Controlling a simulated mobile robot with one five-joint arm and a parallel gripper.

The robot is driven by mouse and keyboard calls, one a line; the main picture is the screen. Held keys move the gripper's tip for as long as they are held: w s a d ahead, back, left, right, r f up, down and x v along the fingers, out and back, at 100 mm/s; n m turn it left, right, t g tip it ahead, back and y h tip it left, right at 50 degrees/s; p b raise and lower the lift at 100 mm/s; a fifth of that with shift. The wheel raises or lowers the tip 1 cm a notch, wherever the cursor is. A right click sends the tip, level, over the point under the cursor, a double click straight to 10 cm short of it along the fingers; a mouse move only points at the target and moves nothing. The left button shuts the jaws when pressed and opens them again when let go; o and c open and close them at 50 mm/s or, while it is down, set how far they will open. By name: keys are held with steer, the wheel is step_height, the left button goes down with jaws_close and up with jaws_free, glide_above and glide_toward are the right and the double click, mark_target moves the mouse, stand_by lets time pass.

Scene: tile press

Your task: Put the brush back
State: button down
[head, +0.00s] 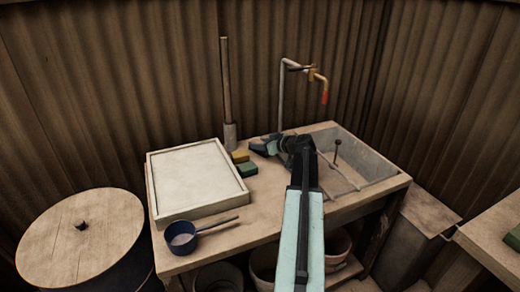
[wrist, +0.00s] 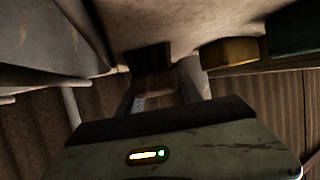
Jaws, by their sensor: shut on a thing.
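My gripper (head: 260,148) is low over the back of the wooden bench, left of the sink and near the foot of the tap pipe. In the wrist view my gripper (wrist: 165,80) is shut on a small brown thing with a dark end, which I take to be the brush (wrist: 154,84). It is dim and partly hidden by the fingers. In the head view I cannot make the brush out behind the gripper. I cannot tell whether its dark end touches the bench.
A yellow block (head: 240,157) and a green block (head: 247,170) lie left of my gripper, against a pale framed slab (head: 190,175). A long upright pole (head: 226,85) stands behind. The sink (head: 372,160) is right. A blue ladle (head: 182,238) lies in front.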

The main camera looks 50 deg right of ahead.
steer(key=c, duration=1.2)
jaws_free()
steer(key=shift+f, duration=0.1)
steer(key=shift+c, duration=0.2)
steer(key=o, duration=0.4)
steer(key=shift+r, duration=0.25)
steer(key=p+v, duration=0.4)
steer(key=v, duration=0.8)
steer(key=shift+p, duration=0.35)
